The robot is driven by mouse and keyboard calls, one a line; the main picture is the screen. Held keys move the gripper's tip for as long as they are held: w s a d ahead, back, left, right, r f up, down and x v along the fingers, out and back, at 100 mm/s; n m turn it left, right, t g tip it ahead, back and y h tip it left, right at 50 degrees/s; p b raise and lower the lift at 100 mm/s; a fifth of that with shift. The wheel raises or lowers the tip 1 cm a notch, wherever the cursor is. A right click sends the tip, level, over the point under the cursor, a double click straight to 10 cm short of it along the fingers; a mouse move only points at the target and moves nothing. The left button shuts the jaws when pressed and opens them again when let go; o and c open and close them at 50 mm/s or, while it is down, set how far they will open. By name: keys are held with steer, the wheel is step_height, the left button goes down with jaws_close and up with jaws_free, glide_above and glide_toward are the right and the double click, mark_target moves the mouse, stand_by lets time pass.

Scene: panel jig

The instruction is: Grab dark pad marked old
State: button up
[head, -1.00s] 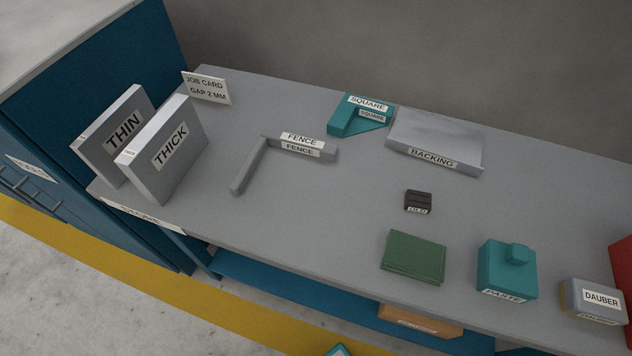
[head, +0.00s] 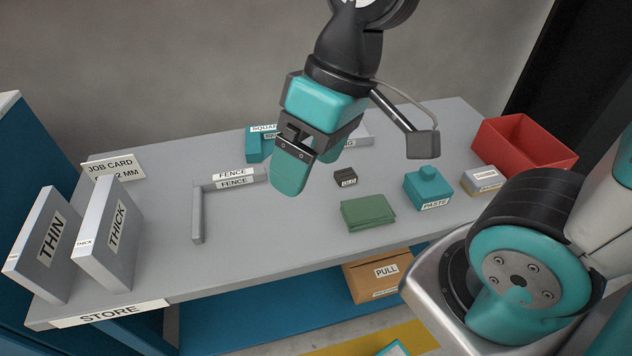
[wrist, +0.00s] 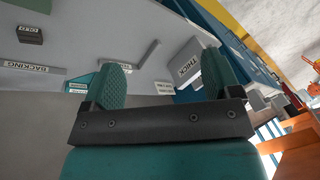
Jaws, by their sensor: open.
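The dark pad marked OLD (head: 345,177) is a small dark block lying on the grey bench top, between the fence and the teal paste pot. It also shows in the wrist view (wrist: 30,35) at the upper left, apart from my fingers. My gripper (head: 293,172) is raised above the bench, to the left of the pad in the head view. In the wrist view (wrist: 161,82) its two teal fingers stand wide apart with nothing between them.
A green cloth (head: 367,212) and teal paste pot (head: 428,188) lie near the pad. The L-shaped fence (head: 197,213) is left; THIN (head: 43,243) and THICK (head: 108,235) panels stand far left. A red bin (head: 522,143) is at the right. The front middle is clear.

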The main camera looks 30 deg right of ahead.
steer(key=w+d+f+m+t+h+p, duration=0.1)
steer(key=w+d+f+m, duration=0.2)
steer(key=w+d, duration=0.45)
steer(key=m+h+p, duration=0.2)
steer(key=m+h, duration=0.1)
steer(key=m, duration=0.2)
glide_toward(346, 174)
step_height(346, 174, down, 3)
steer(key=shift+d+f+p, duration=0.15)
steer(key=shift+f+p, duration=0.05)
steer(key=shift+p, duration=0.4)
steer(key=shift+w+f+p, duration=0.2)
steer(key=shift+f+p, duration=0.1)
steer(key=shift+f, duration=0.7)
steer(key=shift+w+f+p, duration=0.2)
steer(key=shift+f+p, duration=0.05)
steer(key=shift+f, duration=0.75)
steer(key=shift+w+f+p, duration=0.2)
steer(key=shift+f+p, duration=0.1)
steer(key=shift+f, duration=0.65)
steer(key=c, duration=1)
